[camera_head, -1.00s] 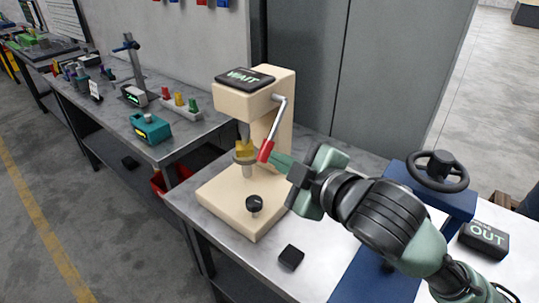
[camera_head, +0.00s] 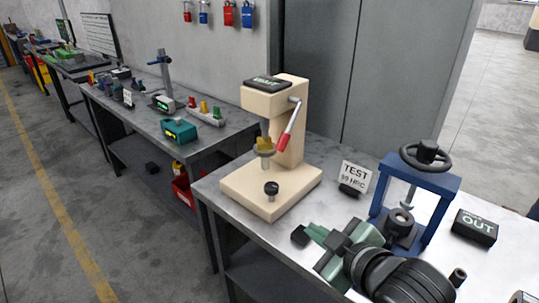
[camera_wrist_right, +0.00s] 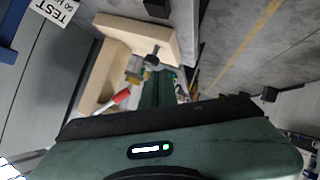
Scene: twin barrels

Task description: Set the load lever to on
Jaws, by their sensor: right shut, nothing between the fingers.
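The cream bench tester (camera_head: 292,120) stands on the near metal bench, with a dark knob (camera_head: 271,188) on its base. Its load lever (camera_head: 284,142) is on the right side; the red grip hangs down, tilted slightly to the left below its pivot. My right gripper (camera_head: 310,232) is shut and empty, apart from the lever, low in front of the tester's base. In the right wrist view the red grip (camera_wrist_right: 122,97) shows left of the green fingers (camera_wrist_right: 158,88). A dark display (camera_head: 267,83) tops the tester; its text is hard to read. My left gripper is out of view.
A blue press with a black handwheel (camera_head: 426,152) stands right of the tester. A "TEST" card (camera_head: 355,177) and a black "OUT" block (camera_head: 475,228) are on the bench. A grey cabinet rises behind.

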